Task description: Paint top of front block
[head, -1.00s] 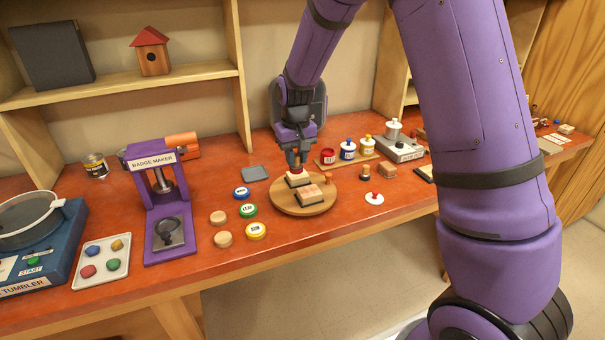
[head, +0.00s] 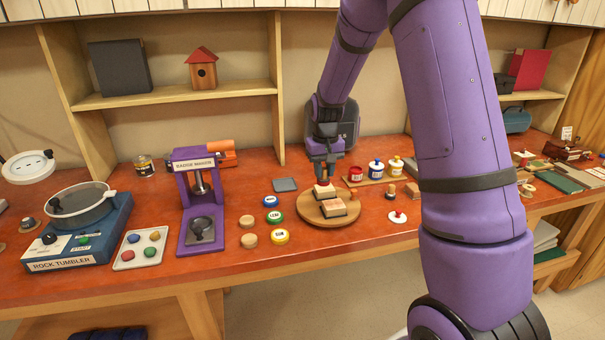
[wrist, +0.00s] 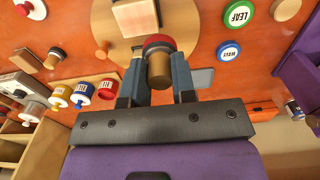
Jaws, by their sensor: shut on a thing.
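My gripper (head: 324,176) is shut on a dauber with a wooden handle (wrist: 158,68) and a red end (wrist: 158,41). It holds the dauber over the back of a round wooden board (head: 303,213). The front block (head: 333,207) has a pinkish-tan top; in the wrist view its tan top (wrist: 134,16) shows beyond the dauber. A paler back block (head: 323,190) sits just below the dauber. I cannot tell whether they touch. A red paint jar (head: 356,175) stands behind the board, apparently open.
Lidded blue (head: 376,169) and yellow (head: 396,166) jars stand beside the red one. A white lid with a red knob (head: 397,217) lies right of the board.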

